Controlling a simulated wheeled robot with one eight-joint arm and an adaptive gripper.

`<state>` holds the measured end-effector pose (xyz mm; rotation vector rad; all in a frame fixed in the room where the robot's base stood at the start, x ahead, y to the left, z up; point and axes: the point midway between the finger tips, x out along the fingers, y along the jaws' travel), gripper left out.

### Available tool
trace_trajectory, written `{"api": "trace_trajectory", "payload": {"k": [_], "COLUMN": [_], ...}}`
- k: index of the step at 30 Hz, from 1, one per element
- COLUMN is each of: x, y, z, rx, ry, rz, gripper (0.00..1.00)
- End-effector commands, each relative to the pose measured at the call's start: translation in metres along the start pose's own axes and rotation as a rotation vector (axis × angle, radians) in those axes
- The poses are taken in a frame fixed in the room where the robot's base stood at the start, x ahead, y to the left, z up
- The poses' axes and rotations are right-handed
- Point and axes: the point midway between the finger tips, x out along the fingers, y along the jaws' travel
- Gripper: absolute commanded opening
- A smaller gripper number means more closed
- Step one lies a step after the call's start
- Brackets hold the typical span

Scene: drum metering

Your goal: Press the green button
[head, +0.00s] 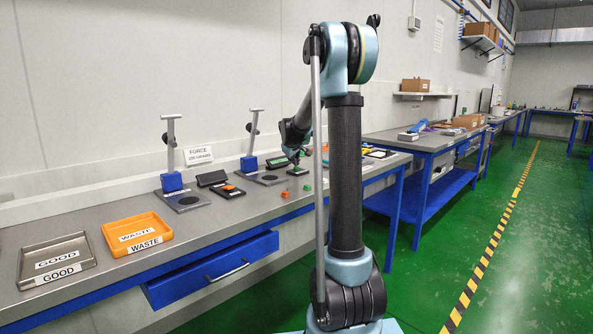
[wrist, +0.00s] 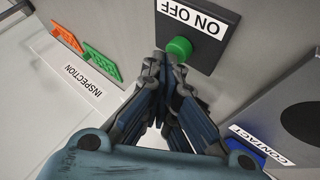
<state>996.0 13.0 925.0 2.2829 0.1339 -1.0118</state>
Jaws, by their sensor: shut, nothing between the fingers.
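The green button (wrist: 180,48) is a round knob on a dark panel (wrist: 208,62) with a white "ON OFF" label (wrist: 190,17), seen upside down in the wrist view. My gripper (wrist: 165,62) is shut and empty. Its fingertips are right beside the button, at its lower left in the picture; I cannot tell whether they touch it. In the head view my gripper (head: 296,163) is small, low over the grey bench, and the button is too small to make out there.
In the wrist view, an orange piece (wrist: 67,37) and a green piece (wrist: 101,62) lie near an "INSPECTION" label (wrist: 83,80). A "CONTACT" station (wrist: 262,145) stands at lower right. The head view shows an orange WASTE tray (head: 137,234) and a GOOD tray (head: 57,260) at left.

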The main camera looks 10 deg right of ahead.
Motion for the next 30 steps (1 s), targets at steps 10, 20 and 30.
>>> {"api": "trace_trajectory", "payload": {"k": [10,20,30], "x": [-0.007,-0.013,-0.032], "y": [0.005,0.010,0.024], "z": [-0.004,-0.009,-0.023], "rx": [0.000,0.000,0.000], "ry": [0.000,0.000,0.000], "rz": [0.000,0.000,0.000], "gripper": [0.00,0.00,0.00]}}
